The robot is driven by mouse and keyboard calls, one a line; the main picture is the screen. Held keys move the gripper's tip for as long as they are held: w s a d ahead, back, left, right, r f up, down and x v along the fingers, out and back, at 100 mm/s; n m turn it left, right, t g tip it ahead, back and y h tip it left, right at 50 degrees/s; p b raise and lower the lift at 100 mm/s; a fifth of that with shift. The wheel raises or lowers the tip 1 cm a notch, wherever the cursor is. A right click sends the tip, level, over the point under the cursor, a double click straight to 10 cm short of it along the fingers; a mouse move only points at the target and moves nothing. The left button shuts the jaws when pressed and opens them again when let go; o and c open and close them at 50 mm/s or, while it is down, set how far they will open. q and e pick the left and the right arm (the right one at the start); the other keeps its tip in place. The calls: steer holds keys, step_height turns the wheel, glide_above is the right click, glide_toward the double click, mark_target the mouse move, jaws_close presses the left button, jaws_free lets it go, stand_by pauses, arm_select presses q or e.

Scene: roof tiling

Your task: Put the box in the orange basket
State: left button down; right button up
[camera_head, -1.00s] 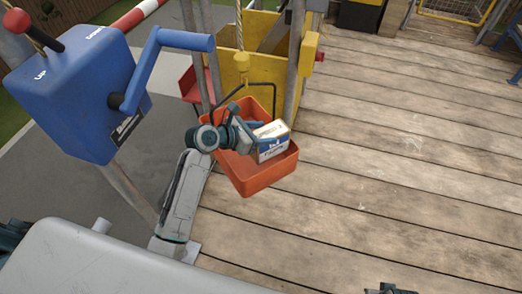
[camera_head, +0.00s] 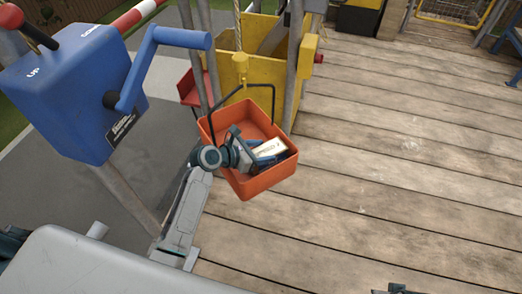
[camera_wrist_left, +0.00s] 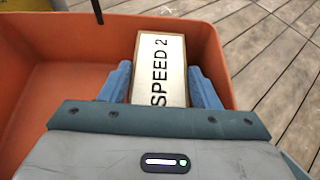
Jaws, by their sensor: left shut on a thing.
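The orange basket (camera_head: 262,186) hangs by a dark wire handle from a yellow hook and rope. The box (camera_head: 274,149), white and tan with dark lettering, is inside the basket's opening toward its right side. In the left wrist view the box (camera_wrist_left: 160,68) reads "SPEED 2" and lies between two blue fingers. My left gripper (camera_head: 262,153) is shut on the box; it also shows in the left wrist view (camera_wrist_left: 158,88). The basket wall (camera_wrist_left: 75,35) surrounds them there. Whether the box touches the basket floor cannot be told. My right gripper (camera_head: 395,290) barely shows at the bottom edge.
A blue hoist box (camera_head: 75,95) with a crank handle (camera_head: 165,50) stands at the left. Metal poles and a yellow bin (camera_head: 262,70) stand behind the basket. The wooden deck (camera_head: 410,160) at the right is clear.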

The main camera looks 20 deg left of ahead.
arm_select(q)
steer(key=shift+c, duration=2.4)
jaws_free()
steer(key=shift+s+a+r, duration=0.1)
steer(key=shift+r, duration=0.05)
steer(key=p+v, duration=0.1)
steer(key=v, duration=1)
steer(key=shift+s+a+r, duration=0.15)
steer(key=shift+s+a, duration=0.05)
steer(key=shift+s, duration=0.05)
arm_select(e)
steer(key=f, duration=0.4)
steer(key=shift+d+f, duration=0.15)
steer(key=shift+d, duration=0.05)
